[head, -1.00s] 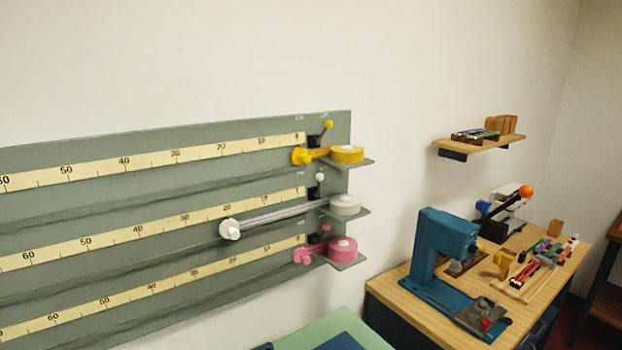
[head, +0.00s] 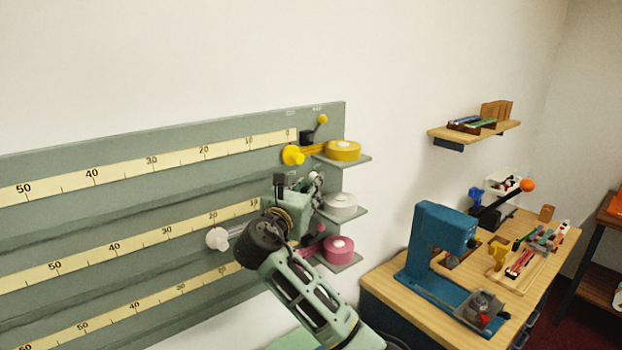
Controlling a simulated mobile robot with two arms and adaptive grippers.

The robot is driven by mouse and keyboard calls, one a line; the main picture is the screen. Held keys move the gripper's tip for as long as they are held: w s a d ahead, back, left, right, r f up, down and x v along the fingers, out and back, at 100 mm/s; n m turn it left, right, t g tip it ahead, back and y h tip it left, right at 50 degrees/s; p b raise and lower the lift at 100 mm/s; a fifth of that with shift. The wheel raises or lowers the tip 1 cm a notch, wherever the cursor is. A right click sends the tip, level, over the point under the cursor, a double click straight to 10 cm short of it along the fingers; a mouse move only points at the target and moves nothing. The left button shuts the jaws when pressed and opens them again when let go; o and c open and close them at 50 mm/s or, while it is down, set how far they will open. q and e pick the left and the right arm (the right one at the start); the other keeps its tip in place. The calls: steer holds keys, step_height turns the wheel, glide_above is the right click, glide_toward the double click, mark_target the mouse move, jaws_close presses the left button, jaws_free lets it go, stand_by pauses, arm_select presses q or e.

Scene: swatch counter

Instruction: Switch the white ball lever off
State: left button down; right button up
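The white ball lever (head: 315,177) is on the grey wall panel (head: 110,152), in the middle row, just above the white tape roll (head: 341,204). Its ball is only partly visible beside my gripper; its stem and mount are hidden. My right gripper (head: 299,182) is at the lever, its arm coming up from the bottom right. One fingertip shows left of the ball and grey finger parts are close around it. I cannot tell whether the fingers touch or hold it. My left gripper is not in view.
The yellow ball lever (head: 322,119) is above and the pink one (head: 318,228) is below, close to my gripper. The yellow roll (head: 343,150) and pink roll (head: 339,248) stand on small ledges. A white tape end (head: 217,238) sticks out at left. A blue press (head: 439,244) stands on the bench.

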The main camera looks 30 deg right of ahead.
steer(key=x, duration=0.3)
steer(key=shift+p, duration=0.35)
jaws_close()
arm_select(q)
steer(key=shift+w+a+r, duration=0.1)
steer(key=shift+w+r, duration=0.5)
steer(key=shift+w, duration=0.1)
